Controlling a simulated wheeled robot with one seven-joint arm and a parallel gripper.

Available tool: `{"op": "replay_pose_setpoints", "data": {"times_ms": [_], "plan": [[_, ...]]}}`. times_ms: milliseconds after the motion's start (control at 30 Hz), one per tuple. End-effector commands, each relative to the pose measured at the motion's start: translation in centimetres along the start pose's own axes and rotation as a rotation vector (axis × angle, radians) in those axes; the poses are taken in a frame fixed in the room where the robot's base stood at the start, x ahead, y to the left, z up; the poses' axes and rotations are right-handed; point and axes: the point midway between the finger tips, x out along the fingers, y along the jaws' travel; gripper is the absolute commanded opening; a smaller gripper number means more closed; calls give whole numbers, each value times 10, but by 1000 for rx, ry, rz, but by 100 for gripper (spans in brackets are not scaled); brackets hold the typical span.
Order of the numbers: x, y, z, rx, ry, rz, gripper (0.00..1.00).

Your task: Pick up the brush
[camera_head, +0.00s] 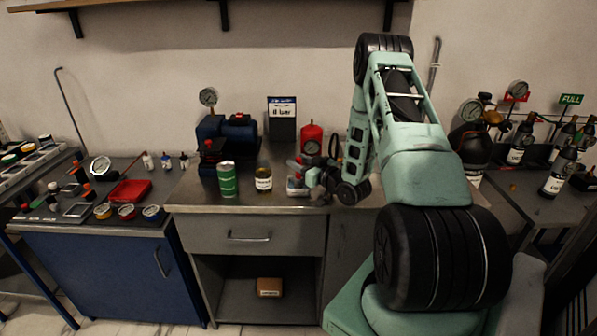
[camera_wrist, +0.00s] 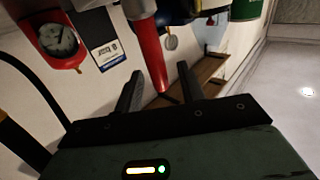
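My gripper (camera_head: 303,172) is low over the middle bench, just right of the amber jar (camera_head: 263,179). In the wrist view its two dark fingers (camera_wrist: 162,88) stand well apart. A red tapered handle (camera_wrist: 149,48) with a thin dark tip reaches down between them. It may be the brush's handle, but its other end is cut off by the frame edge and I see no bristles. There is visible room between the handle and both fingers. In the head view, no brush can be made out clearly around my gripper, where my arm covers part of the bench.
A green can (camera_head: 228,180) and a blue pump (camera_head: 236,131) stand left of my gripper. A red tank with a gauge (camera_head: 312,135) and a pressure sign (camera_head: 282,112) stand behind. A red tray (camera_head: 130,191) lies on the left bench. The bench's front edge is close.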

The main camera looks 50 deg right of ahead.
Motion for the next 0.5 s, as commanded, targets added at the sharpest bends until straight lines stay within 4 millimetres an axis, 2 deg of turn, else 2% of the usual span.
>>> {"op": "replay_pose_setpoints", "data": {"times_ms": [100, 300, 333, 467, 500], "plan": [[8, 0, 0, 1, 0, 0, 39], [9, 0, 1, 1, 0, 0, 39], [9, 0, 1, 1, 0, 0, 37], [9, 0, 0, 0, 0, 0, 0], [9, 0, 0, 0, 0, 0, 0]]}}
